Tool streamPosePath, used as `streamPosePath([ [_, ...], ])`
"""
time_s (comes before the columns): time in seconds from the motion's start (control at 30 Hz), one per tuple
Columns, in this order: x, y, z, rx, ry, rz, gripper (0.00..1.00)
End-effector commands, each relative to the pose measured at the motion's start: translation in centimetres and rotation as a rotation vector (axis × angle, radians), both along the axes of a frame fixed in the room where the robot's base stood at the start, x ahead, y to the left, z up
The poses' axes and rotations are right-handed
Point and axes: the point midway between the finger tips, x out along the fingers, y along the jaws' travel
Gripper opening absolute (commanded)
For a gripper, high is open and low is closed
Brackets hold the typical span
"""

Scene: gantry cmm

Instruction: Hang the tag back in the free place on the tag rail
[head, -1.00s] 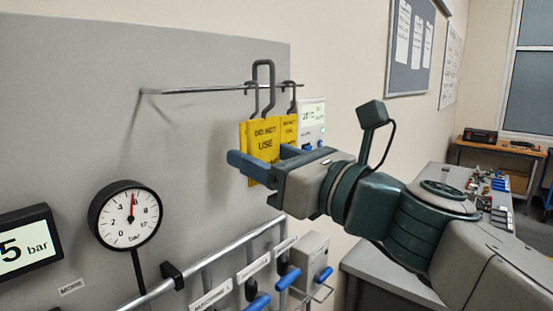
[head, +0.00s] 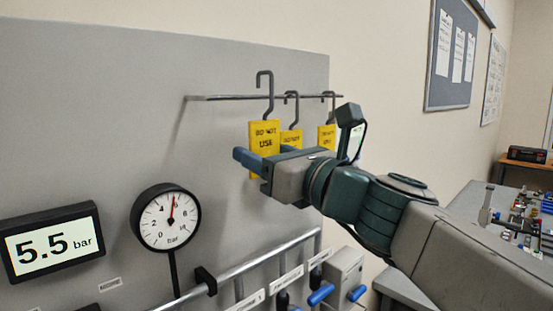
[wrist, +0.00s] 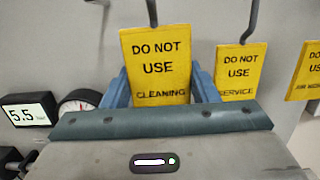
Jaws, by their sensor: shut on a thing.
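My gripper (head: 262,160) is shut on a yellow tag (head: 265,136) with a grey hook (head: 267,90). In the wrist view the tag (wrist: 157,65) reads "DO NOT USE CLEANING" and stands upright between the blue fingers (wrist: 161,90). In the head view the hook's bend shows above the tag rail (head: 225,98), its shank crossing in front of the bar. I cannot tell whether the hook touches the rail. Two more yellow tags, a middle one (head: 291,139) and a right one (head: 327,136), hang on the rail to the right. The bar left of the held tag is bare.
A grey panel (head: 100,110) stands behind the rail. Below are a round gauge (head: 165,218), a 5.5 bar display (head: 53,242) and a pipe rail (head: 240,268) with labels and blue handles. A bench (head: 480,210) with small parts stands at the right.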

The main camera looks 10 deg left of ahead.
Motion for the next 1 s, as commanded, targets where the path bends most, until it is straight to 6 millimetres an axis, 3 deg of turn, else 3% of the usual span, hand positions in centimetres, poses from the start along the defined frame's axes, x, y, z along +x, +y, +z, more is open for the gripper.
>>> streamPosePath([
  [0.5,2.6,3.1,-0.4,-0.001,0.001,0.000,0.39],
  [0.7,2.5,3.0,-1.8,-0.001,-0.001,0.000,0.39],
  [1.0,2.5,3.0,-2.3,-0.001,-0.001,0.001,0.39],
])
